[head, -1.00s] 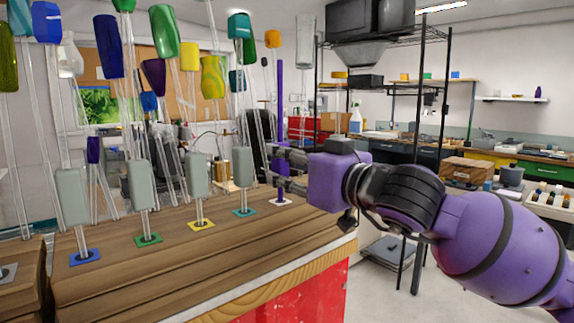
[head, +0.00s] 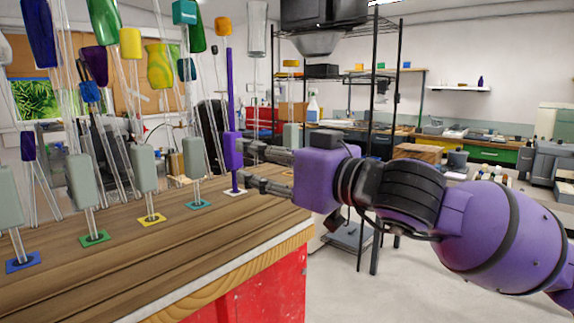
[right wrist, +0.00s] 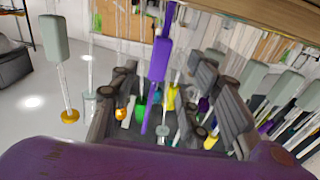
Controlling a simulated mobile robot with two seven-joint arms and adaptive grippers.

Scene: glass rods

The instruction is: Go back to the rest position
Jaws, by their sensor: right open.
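A purple rod (head: 229,85) with a purple block (head: 232,152) stands upright on a white square (head: 235,192) near the right end of the wooden bench top. My right gripper (head: 247,164) is open and empty, its fingers pointing left at the block from just right of it. In the right wrist view the purple block (right wrist: 158,60) shows between the spread fingers of the right gripper (right wrist: 162,85); I cannot tell whether they touch it. My left gripper is not in view.
Several glass rods with grey-green blocks (head: 194,158) stand on coloured squares along the bench (head: 130,262). Hanging coloured pieces (head: 160,65) fill the space above. A black wire shelf (head: 376,130) stands behind my right arm. Open floor (head: 385,285) lies right of the bench.

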